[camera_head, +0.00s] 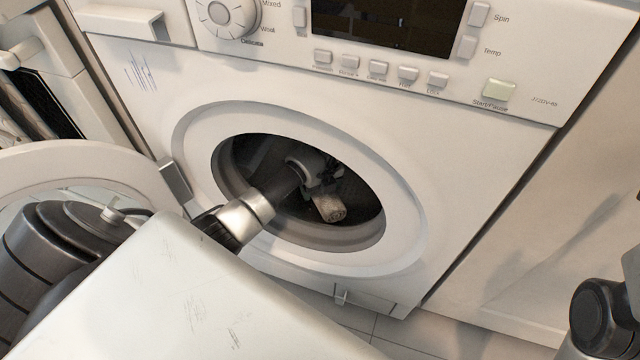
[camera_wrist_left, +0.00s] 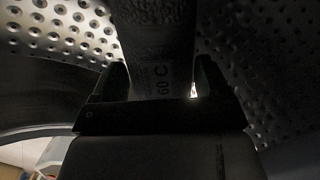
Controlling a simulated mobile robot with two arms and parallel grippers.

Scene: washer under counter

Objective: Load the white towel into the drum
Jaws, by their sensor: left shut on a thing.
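The washer's drum (camera_head: 365,205) is seen through its open round doorway in the head view. Its perforated metal wall (camera_wrist_left: 55,35) fills the upper part of the left wrist view. My left arm reaches through the doorway, and my left gripper (camera_head: 322,183) is inside the drum. A small rolled, pale piece of the towel (camera_head: 331,208) hangs at the gripper's tips. In the left wrist view the towel (camera_wrist_left: 155,45) is dark with shadow, has "60 C" on it, and sits between the fingers of my left gripper (camera_wrist_left: 162,75). My right gripper is out of view.
The round washer door (camera_head: 75,160) stands open at the left, close to my left arm. The door rim (camera_head: 405,215) surrounds my forearm. The control panel (camera_head: 380,75) is above. Floor (camera_head: 410,345) shows below, and part of my right arm is at the lower right.

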